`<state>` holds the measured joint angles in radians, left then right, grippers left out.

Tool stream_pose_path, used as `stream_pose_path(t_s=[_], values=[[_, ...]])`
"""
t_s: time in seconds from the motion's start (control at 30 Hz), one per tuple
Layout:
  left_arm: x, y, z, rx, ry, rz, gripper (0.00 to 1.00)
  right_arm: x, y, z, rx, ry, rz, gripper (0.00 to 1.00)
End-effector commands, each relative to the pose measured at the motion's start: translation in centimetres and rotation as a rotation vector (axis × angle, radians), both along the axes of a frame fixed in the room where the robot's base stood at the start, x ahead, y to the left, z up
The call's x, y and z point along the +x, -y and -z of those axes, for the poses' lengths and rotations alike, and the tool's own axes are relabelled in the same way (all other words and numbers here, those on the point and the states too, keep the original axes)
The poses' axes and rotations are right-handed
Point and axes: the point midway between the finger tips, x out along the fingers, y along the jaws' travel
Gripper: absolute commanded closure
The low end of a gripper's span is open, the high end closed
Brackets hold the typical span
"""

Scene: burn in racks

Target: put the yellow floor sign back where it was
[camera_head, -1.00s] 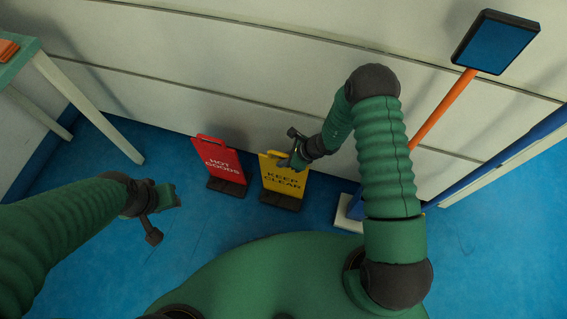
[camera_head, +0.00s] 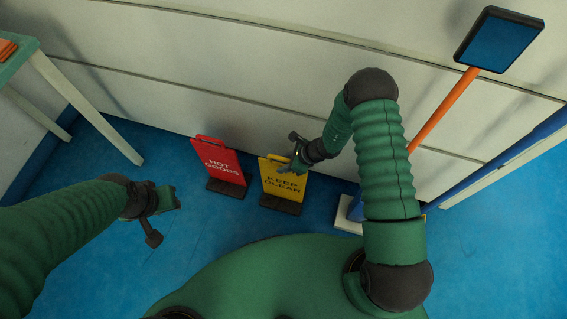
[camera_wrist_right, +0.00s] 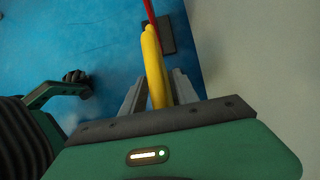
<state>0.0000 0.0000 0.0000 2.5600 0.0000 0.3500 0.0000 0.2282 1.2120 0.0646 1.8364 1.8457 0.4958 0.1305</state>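The yellow floor sign (camera_head: 278,184), lettered KEEP CLEAR, stands nearly upright on a dark foot in front of the wall in the head view. My right gripper (camera_head: 296,163) is at its upper right edge and covers part of it. In the right wrist view the sign's yellow edge (camera_wrist_right: 153,60) runs between the two fingers of my right gripper (camera_wrist_right: 159,88), which look closed on it. Whether its foot touches the floor is hard to tell. My left gripper (camera_head: 163,216) is open and empty above the floor at the left.
A red HOT GOODS sign (camera_head: 220,162) stands just left of the yellow one. A blue-faced panel on an orange pole (camera_head: 442,112) with a pale base (camera_head: 347,218) is to the right. A table (camera_head: 80,100) stands at the far left. Blue floor between table and signs is clear.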

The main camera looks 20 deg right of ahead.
Motion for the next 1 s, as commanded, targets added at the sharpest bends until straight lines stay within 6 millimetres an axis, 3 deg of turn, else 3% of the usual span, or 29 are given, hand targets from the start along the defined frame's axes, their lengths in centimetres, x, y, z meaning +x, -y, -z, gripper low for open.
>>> stream_pose_path(t_s=[0.3, 0.57, 0.67, 0.8, 0.9, 1.0], values=[[0.0, 0.0, -3.2, 0.000, 0.000, 0.000, 0.64, -2.3, 3.6, -7.0, -0.001, 0.001, 0.003, 0.64], [0.0, 0.0, -4.0, 0.000, 0.000, 0.000, 0.64, -3.5, 4.8, -10.0, -0.011, 0.010, -0.038, 0.64], [0.0, 0.0, -4.0, 0.000, 0.000, 0.000, 0.64, -4.6, 3.5, -13.1, -0.075, 0.059, -0.255, 0.64], [0.0, 0.0, -3.9, 0.000, 0.000, 0.000, 0.64, -8.8, 2.0, -20.1, -0.292, 0.197, -0.854, 0.64], [0.0, 0.0, -3.9, 0.000, 0.000, 0.000, 0.64, -12.0, 2.6, -24.5, -0.493, 0.304, -1.317, 0.64], [0.0, 0.0, -3.9, 0.000, 0.000, 0.000, 0.64, -13.7, 3.7, -27.8, -0.680, 0.391, -1.683, 0.64]])
